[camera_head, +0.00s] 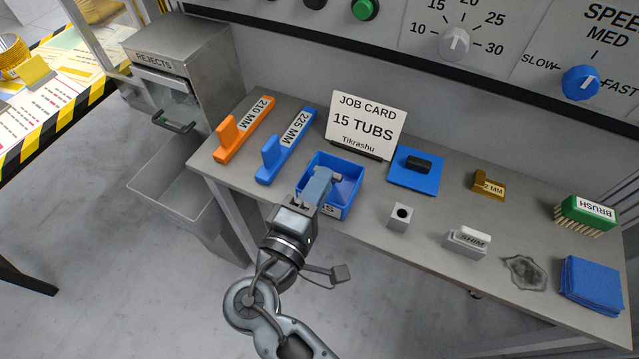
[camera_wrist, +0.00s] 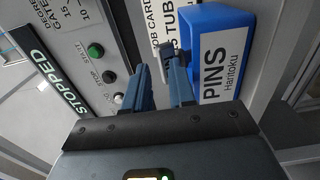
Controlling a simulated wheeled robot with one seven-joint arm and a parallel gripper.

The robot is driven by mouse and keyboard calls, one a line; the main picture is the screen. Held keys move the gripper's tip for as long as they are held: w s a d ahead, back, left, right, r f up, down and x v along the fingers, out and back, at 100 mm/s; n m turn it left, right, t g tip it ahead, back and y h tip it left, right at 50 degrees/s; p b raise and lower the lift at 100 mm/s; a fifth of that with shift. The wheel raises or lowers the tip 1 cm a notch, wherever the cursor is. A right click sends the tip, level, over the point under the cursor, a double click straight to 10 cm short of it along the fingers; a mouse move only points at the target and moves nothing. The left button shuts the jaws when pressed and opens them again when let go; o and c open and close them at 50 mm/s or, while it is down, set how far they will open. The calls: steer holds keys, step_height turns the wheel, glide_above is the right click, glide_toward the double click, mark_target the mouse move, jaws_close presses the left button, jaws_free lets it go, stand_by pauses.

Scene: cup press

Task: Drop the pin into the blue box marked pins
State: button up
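The blue box (camera_head: 350,193) stands on the grey bench in front of the job card. Its white PINS label faces the wrist camera, where the box (camera_wrist: 205,14) is at the upper right. My gripper (camera_head: 322,180) is above the box and covers part of its opening and label in the head view. The pin also shows in the head view (camera_head: 329,174), over the box's opening. The height between pin and box is hard to judge.
Orange (camera_head: 243,131) and blue (camera_head: 285,147) length gauges lie left of the box. A blue pad (camera_head: 426,184) with a black piece and a grey block with a hole (camera_head: 399,217) are to its right. The job card (camera_head: 364,124) stands close behind.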

steer(key=o, duration=0.3)
steer(key=shift+b+v, duration=0.6)
steer(key=shift+v, duration=3.25)
steer(key=shift+s+r, duration=0.1)
